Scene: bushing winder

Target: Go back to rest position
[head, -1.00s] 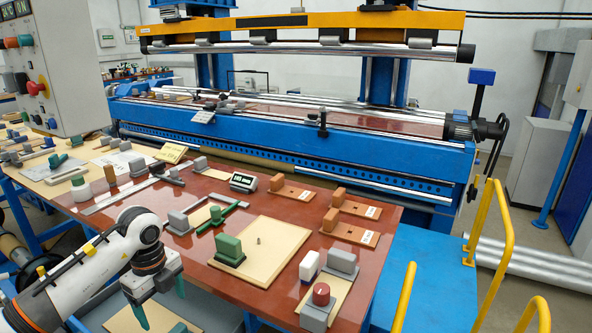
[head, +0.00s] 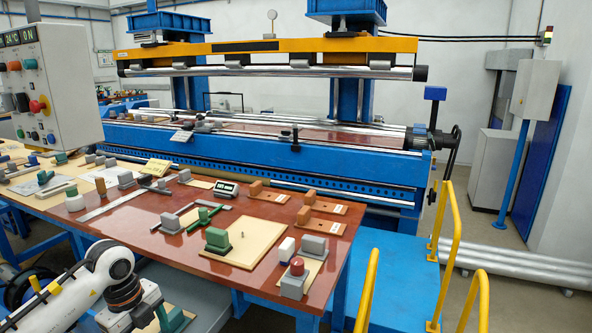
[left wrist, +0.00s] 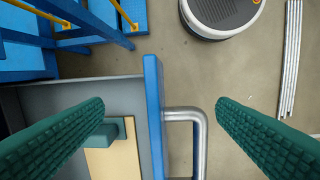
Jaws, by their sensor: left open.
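My left gripper (left wrist: 160,135) is open and empty. Its two green ribbed fingers stand wide apart in the left wrist view. In the head view my left gripper (head: 150,318) is low at the left, in front of the red-brown table (head: 137,221), and its fingertips are partly cut off or unclear. Below it in the left wrist view, a green block (left wrist: 98,135) lies on a beige board (left wrist: 121,157) on a grey surface (left wrist: 37,103). The gripper does not visibly touch them. My right gripper is in neither view.
The table holds a green-handled block (head: 217,240), a red-topped grey block (head: 294,279) and several small fixtures. The blue winding machine (head: 265,165) stands behind. Yellow rails (head: 445,225) stand at the right. A metal handle (left wrist: 203,140) and a blue edge (left wrist: 153,110) lie below the left gripper.

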